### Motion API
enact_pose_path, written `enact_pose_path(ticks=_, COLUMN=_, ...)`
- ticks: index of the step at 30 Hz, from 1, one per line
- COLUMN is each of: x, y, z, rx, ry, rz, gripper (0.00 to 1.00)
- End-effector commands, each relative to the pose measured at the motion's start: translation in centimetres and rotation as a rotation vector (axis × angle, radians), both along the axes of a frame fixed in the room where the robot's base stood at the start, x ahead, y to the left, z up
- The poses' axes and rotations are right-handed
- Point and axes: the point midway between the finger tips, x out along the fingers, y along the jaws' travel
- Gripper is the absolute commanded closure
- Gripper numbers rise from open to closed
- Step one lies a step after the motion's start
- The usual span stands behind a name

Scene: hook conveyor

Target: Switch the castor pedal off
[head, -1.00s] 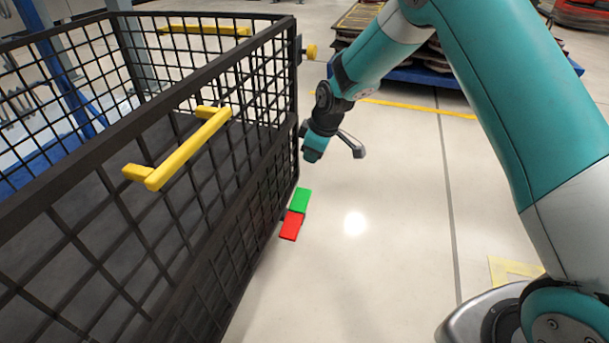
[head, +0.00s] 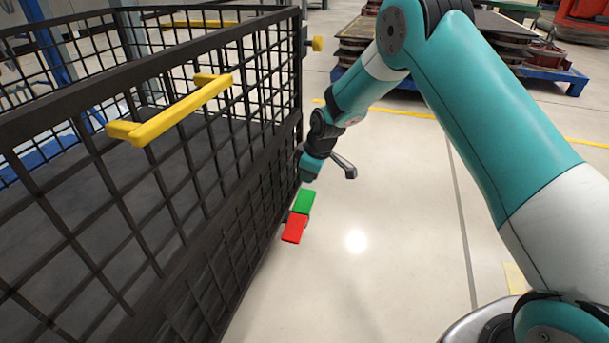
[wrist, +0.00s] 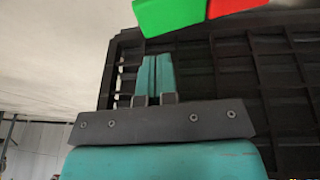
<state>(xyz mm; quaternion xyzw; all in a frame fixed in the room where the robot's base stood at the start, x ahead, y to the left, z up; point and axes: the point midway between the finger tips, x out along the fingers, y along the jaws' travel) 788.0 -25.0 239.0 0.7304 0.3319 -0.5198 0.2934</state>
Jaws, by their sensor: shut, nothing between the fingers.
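The castor pedal sticks out at the foot of the black mesh cart (head: 150,190), near its far right corner. It has a green half (head: 304,202) on the far side and a red half (head: 293,229) on the near side. In the wrist view the green half (wrist: 168,14) and red half (wrist: 232,5) show at the top edge, partly cut off. My gripper (head: 307,176) is close to the green half, by the cart's side. In the wrist view its teal fingers (wrist: 155,62) are together and empty, pointing toward the green half with a small gap visible.
Blue pallets with stacked parts (head: 362,72) stand behind. The floor right of the pedal is clear.

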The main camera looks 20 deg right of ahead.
Motion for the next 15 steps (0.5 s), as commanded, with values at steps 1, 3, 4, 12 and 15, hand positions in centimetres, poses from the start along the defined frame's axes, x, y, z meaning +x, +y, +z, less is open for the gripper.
enact_pose_path(ticks=1, x=0.2, y=0.2, z=-1.9, rx=0.000, ry=0.001, rz=0.001, gripper=1.00)
enact_pose_path(ticks=3, x=0.4, y=0.0, z=-2.7, rx=0.000, ry=0.000, rz=0.000, gripper=1.00)
enact_pose_path(ticks=4, x=0.5, y=0.0, z=-3.1, rx=0.000, ry=0.000, rz=0.000, gripper=1.00)
enact_pose_path(ticks=12, x=0.9, y=-0.3, z=-4.6, rx=0.000, ry=0.000, rz=0.002, gripper=1.00)
enact_pose_path(ticks=15, x=1.0, y=-0.3, z=-4.7, rx=0.000, ry=0.000, rz=0.002, gripper=1.00)
